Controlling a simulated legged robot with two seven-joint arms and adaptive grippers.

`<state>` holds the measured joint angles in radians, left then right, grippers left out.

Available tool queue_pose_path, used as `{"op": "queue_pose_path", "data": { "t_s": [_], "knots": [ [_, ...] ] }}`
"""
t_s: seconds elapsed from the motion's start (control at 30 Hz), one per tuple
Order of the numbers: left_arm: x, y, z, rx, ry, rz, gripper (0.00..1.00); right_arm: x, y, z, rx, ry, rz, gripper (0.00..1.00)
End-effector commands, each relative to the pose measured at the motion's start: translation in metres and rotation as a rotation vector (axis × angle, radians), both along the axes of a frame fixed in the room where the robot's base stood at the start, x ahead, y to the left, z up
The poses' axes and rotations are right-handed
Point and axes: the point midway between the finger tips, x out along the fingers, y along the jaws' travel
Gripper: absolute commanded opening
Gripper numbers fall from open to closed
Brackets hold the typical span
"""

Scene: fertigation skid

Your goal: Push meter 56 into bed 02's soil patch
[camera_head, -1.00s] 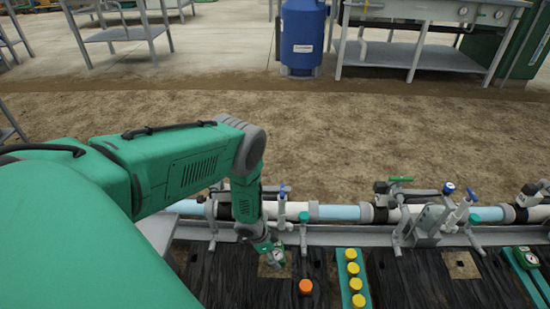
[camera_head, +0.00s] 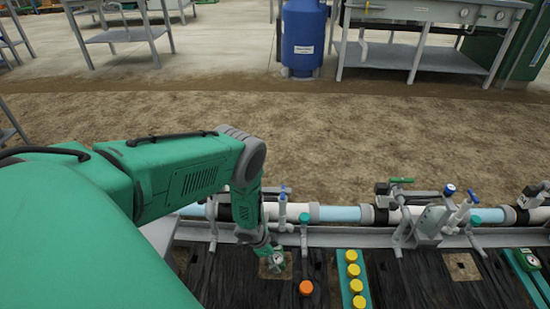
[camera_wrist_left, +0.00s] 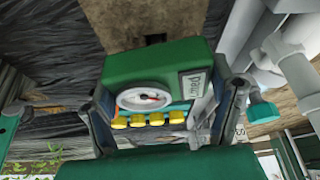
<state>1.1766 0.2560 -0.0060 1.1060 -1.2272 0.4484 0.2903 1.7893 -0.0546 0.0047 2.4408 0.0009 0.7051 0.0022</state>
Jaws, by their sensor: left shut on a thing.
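The meter (camera_wrist_left: 155,72) is a green box with a round white dial and a label on its side; I cannot read the label. My left gripper (camera_wrist_left: 165,112) is shut on it, one finger on each side. In the head view the left gripper (camera_head: 272,256) points down at a brown soil patch (camera_head: 264,272) in the black bed cover, with the small dial showing at its tip. I cannot tell whether the meter touches the soil. A second soil patch (camera_head: 462,265) lies to the right. My right gripper is not in view.
A pipe (camera_head: 340,213) with valves runs behind the beds, close to my left gripper. An orange cap (camera_head: 306,287) and a green strip (camera_head: 341,262) with several yellow caps lie to the right. Another green gauge (camera_head: 527,260) stands at the far right.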

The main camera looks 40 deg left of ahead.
Motion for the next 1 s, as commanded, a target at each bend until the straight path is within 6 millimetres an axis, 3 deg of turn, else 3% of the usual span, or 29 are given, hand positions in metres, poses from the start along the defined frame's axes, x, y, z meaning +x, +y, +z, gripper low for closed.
{"op": "queue_pose_path", "data": {
  "t_s": [0.6, 0.63, 0.67, 1.0],
  "knots": [
    [0.000, 0.000, -0.019, 0.001, -0.001, -0.002, 0.46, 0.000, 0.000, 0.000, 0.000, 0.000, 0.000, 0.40],
    [0.001, 0.000, -0.018, 0.000, -0.001, -0.002, 0.88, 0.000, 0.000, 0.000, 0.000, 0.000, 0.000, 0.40],
    [0.001, 0.000, -0.018, 0.000, -0.001, -0.001, 0.98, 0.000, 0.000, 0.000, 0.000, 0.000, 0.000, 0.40],
    [0.000, 0.000, -0.015, 0.000, 0.000, 0.000, 1.00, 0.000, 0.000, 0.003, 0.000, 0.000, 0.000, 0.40]
  ]
}}
